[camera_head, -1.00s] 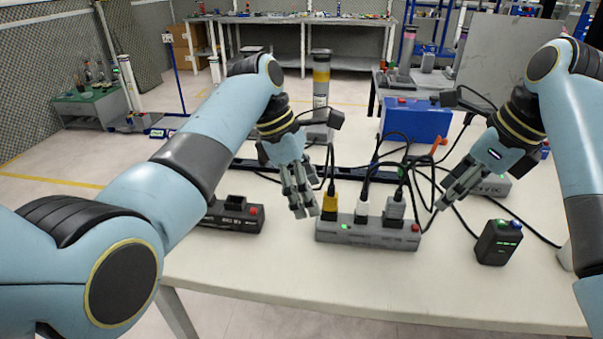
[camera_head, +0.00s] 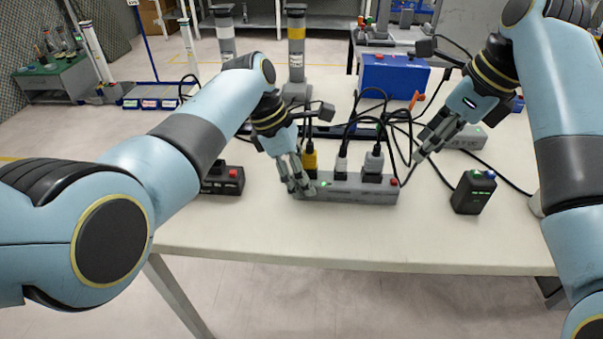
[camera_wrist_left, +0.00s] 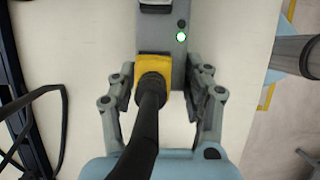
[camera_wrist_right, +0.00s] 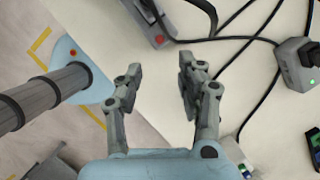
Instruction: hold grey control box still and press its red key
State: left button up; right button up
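The grey control box (camera_head: 350,188) is a long strip on the white table, with a yellow plug and other plugs in its top. Its red key (camera_head: 394,183) is at its right end; a green light glows near its left end. My left gripper (camera_head: 297,190) is at the left end. In the left wrist view its fingers (camera_wrist_left: 164,80) stand either side of the box (camera_wrist_left: 178,65), with a narrow gap at the right finger. My right gripper (camera_head: 419,157) is open and empty above and right of the red key, which shows ahead of its fingers (camera_wrist_right: 159,40).
A dark box with a red button (camera_head: 222,180) lies left. A black box with green and blue tops (camera_head: 473,192) stands right. A blue case (camera_head: 394,75) and loose black cables lie behind. The table front is clear.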

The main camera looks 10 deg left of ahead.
pick_arm(q)
jog(key=c, duration=0.8)
pick_arm(e)
jog(key=shift+c, duration=0.4)
grip_shut()
dwell(0.3)
